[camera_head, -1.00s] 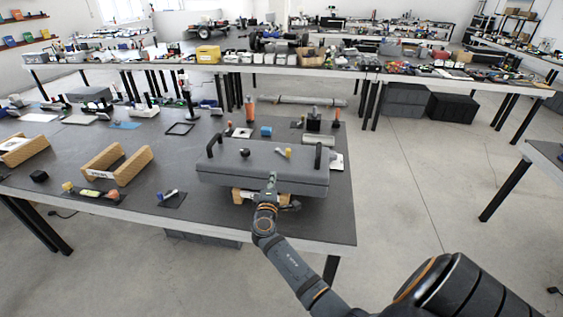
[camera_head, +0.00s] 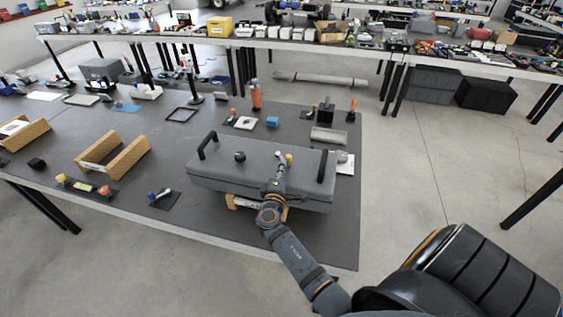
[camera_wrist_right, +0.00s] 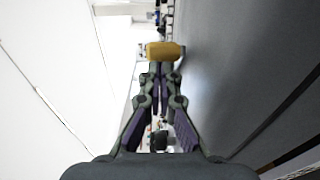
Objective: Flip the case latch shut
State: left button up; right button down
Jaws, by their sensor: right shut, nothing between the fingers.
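The long grey case (camera_head: 220,173) lies on the dark table, with a black upright handle near each end. The latch (camera_head: 289,159), with a yellow tip, sits on the case's top right of centre. My right gripper (camera_head: 281,168) is shut and empty at the case's front edge, its fingers just in front of the latch. In the right wrist view the yellow latch tip (camera_wrist_right: 164,51) is straight beyond the closed fingertips (camera_wrist_right: 160,74); I cannot tell whether they touch. The latch's base is hidden there. My left gripper is not in view.
A black knob (camera_head: 239,156) stands on the case left of the latch. A wooden cradle (camera_head: 112,158) and small parts (camera_head: 160,195) lie to the left. An orange bottle (camera_head: 256,96) stands behind.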

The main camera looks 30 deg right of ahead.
jog(key=shift+s+d, duration=0.1)
jog(key=shift+d, duration=0.1)
jog(key=shift+a+r, duration=0.1)
jog(key=shift+a, duration=0.25)
jog(key=shift+s+d+n+t+y+b, duration=0.1)
jog(key=shift+d+n+t+y+b, duration=0.1)
jog(key=shift+d+n+t+y, duration=0.3)
jog(key=shift+d+n+t+y+b, duration=0.2)
jog(key=shift+d+y, duration=0.2)
jog(key=shift+d, duration=0.3)
jog(key=shift+s+d+n+t+y, duration=0.15)
jog(key=shift+n+t+y, duration=0.15)
jog(key=shift+n+y, duration=0.15)
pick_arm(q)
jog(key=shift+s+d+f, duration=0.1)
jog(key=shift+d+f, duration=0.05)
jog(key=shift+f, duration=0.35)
pick_arm(e)
jog(key=shift+r, duration=0.1)
